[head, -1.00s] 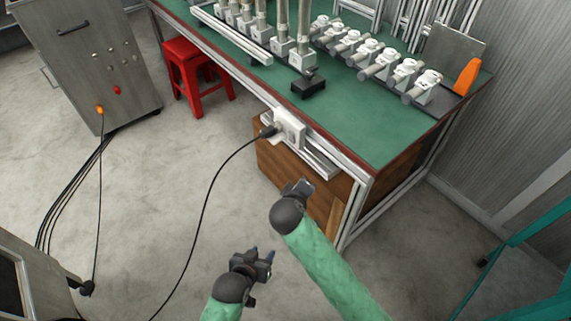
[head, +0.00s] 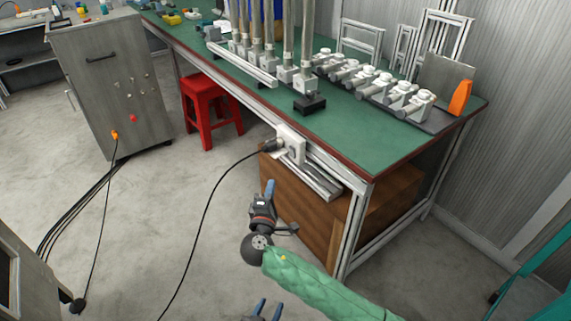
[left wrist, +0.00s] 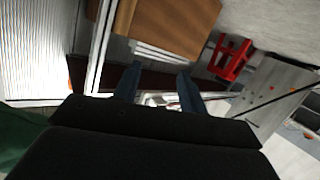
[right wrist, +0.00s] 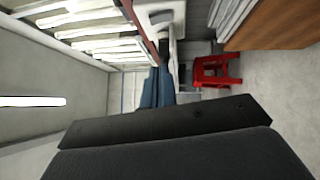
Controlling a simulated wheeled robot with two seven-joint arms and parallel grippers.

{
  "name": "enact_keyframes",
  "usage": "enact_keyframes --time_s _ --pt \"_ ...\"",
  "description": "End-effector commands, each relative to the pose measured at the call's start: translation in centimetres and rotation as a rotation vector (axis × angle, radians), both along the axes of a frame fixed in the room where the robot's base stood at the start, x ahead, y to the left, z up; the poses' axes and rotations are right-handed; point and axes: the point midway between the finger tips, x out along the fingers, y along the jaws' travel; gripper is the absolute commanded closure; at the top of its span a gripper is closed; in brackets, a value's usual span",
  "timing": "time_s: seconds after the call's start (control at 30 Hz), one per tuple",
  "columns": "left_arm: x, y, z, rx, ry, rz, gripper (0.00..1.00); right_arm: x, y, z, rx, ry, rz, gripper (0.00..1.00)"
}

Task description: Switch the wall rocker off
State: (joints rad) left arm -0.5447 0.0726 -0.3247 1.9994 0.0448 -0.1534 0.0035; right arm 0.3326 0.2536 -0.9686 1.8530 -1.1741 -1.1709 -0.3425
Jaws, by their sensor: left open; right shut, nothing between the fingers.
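A white wall box (head: 291,143), with a black plug and cable on its left side, sits on the table's front rail. The rocker itself is too small to make out in the head view. The box also shows at the top of the right wrist view (right wrist: 164,14). My right gripper (head: 270,184) is shut and empty, below and left of the box and apart from it, fingers pointing up the picture; its fingertips (right wrist: 157,72) show together in the right wrist view. My left gripper (head: 267,306) is open and empty at the bottom edge; its fingers (left wrist: 158,70) are spread in the left wrist view.
The green table (head: 375,148) carries pipes, white fittings and an orange piece. A wooden cabinet (head: 305,210) stands under it. A red stool (head: 208,108) and a grey cabinet (head: 108,85) stand left. The black cable (head: 205,215) hangs to the floor.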

Motion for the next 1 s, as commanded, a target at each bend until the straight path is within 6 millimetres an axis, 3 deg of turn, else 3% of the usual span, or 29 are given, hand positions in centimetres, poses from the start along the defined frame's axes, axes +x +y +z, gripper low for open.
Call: enact_keyframes --time_s 0.43,1.0 --pt "0.1 0.0 0.2 -0.001 -0.005 0.001 0.58 1.0 -0.2 0.3 0.001 -0.002 -0.001 1.00" --pt "0.7 -0.1 2.2 -0.016 -0.074 0.005 0.58 10.1 -1.5 1.4 0.001 -0.001 -0.001 1.00"
